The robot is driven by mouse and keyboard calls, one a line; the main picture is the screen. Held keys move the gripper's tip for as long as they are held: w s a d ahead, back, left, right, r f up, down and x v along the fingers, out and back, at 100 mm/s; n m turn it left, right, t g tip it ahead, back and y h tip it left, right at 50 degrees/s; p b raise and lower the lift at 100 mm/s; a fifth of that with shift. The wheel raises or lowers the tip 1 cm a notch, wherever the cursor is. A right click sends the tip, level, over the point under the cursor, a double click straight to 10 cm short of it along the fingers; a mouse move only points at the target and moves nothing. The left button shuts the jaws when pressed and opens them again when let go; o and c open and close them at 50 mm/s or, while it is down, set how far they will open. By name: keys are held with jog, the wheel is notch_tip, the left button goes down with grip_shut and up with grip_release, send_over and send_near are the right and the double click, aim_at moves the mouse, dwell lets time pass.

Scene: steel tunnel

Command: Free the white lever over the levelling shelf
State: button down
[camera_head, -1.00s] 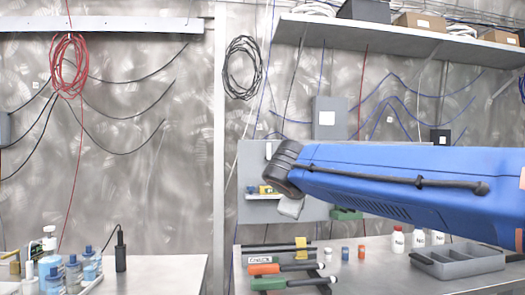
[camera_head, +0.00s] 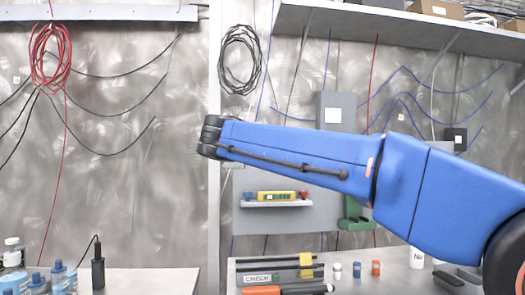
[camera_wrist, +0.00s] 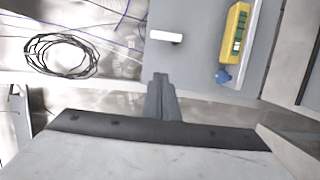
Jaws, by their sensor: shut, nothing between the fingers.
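The white lever (camera_wrist: 165,37) is a short white bar on the grey wall panel in the wrist view; my arm hides it in the head view. The levelling shelf (camera_wrist: 250,42) is a white strip holding a yellow level (camera_wrist: 236,30). In the head view, the shelf (camera_head: 276,204) and level (camera_head: 276,196) show below my forearm. My gripper (camera_wrist: 160,77) is shut and empty. In the wrist view its tips appear below the lever and apart from it. In the head view, the gripper is hidden behind my wrist.
A black cable coil (camera_head: 240,60) hangs left of the panel (camera_head: 325,215). A green bracket (camera_head: 355,212) is at the panel's lower right. Bottles (camera_head: 58,278) stand on the left bench.

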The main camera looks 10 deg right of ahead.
jog(key=shift+w+r, duration=0.2)
jog(key=shift+w, duration=0.3)
jog(key=w+d, duration=0.6)
jog(key=w, duration=0.3)
jog(key=shift+w+d, duration=0.15)
jog(key=shift+w, duration=0.2)
